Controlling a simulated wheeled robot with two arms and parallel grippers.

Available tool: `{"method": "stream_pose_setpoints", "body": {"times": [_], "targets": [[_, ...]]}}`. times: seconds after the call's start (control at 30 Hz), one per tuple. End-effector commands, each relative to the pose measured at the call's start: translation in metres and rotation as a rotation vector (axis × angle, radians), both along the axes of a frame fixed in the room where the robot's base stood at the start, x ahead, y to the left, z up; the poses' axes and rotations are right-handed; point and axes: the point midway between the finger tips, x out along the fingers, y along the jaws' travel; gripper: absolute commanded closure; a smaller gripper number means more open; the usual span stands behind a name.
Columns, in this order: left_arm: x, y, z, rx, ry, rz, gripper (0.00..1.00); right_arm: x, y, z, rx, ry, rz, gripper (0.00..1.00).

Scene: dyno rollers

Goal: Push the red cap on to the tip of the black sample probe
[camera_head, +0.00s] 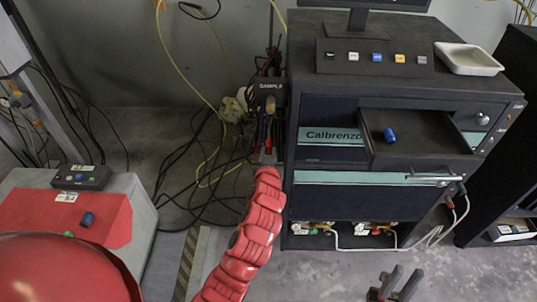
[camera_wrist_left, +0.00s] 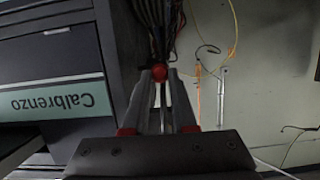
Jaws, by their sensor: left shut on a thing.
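My left gripper (camera_head: 269,118) is in front of the dark holder labelled SAMPLE (camera_head: 270,87), at the left side of the cabinet. In the left wrist view its two grey fingers close in on the small round red cap (camera_wrist_left: 160,72), held at the fingertips. Dark cables and rods hang just beyond the cap in that view. I cannot pick out the black sample probe among them, nor tell whether the cap touches it. My right gripper (camera_head: 409,271) is at the bottom of the head view, its two grey fingers apart and empty.
The dark Calbrenzo cabinet (camera_head: 325,185) stands close to the left gripper's right; its open drawer (camera_head: 425,133) holds a blue knob (camera_head: 390,135). Loose cables (camera_head: 195,165) hang and lie to the left. A red-topped grey unit (camera_head: 145,215) stands at lower left.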

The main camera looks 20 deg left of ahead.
Motion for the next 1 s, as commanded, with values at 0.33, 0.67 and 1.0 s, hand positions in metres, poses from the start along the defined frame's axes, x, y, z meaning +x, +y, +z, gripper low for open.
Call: {"method": "stream_pose_setpoints", "body": {"times": [0.33, 0.67, 1.0], "targets": [[0.006, 0.002, 0.002, -0.001, -0.001, 0.000, 1.00, 0.000, 0.000, -0.002, 0.000, 0.000, 0.000, 0.73], [0.006, 0.002, 0.002, 0.000, -0.001, 0.000, 0.40, 0.000, 0.000, -0.001, 0.000, 0.000, 0.000, 0.73], [-0.006, -0.002, 0.003, 0.002, -0.001, -0.002, 0.40, 0.000, 0.000, -0.006, 0.000, 0.000, 0.000, 0.73]]}}
